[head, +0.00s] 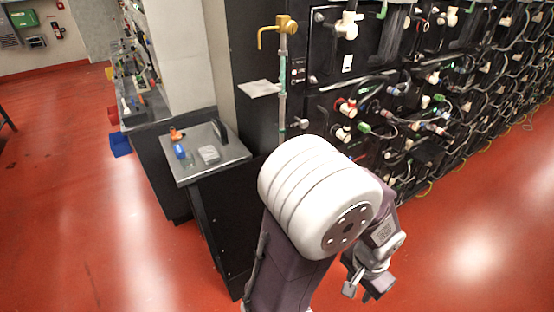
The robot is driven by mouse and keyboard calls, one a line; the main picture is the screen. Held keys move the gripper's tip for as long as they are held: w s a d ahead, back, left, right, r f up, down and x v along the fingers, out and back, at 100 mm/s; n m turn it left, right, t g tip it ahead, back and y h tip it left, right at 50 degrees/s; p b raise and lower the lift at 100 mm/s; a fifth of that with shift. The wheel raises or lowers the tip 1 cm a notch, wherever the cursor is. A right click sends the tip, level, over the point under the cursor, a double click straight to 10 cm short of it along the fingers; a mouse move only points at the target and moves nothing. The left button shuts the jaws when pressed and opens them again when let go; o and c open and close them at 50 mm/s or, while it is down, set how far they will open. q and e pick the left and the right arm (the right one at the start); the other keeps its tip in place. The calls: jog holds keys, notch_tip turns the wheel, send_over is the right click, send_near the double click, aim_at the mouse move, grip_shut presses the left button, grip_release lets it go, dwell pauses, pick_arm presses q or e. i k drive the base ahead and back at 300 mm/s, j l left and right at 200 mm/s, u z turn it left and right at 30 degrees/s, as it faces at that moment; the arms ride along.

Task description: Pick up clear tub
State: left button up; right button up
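A small pale, see-through box that looks like the clear tub (208,154) sits on the grey top of a small cabinet (229,155), left of the picture's middle. My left gripper (364,290) hangs low, right of the middle, pointing down over the red floor. Its two fingers are apart with nothing seen between them. It is well to the right of the cabinet and apart from the tub. My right gripper is not in view.
On the cabinet top, a blue item (179,151), an orange item (176,134) and a dark upright item (220,131) stand near the tub. Battery racks with cables (430,90) fill the right. A vertical pipe with a brass tap (282,80) rises behind the cabinet. Red floor (90,220) is open at left.

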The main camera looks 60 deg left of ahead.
aim_at(187, 160)
jog(key=u, duration=2.85)
jog(key=i+j, duration=0.35)
jog(key=i, duration=0.2)
jog(key=i+j+u, duration=0.1)
jog(key=i+j, duration=0.3)
jog(key=i, duration=0.15)
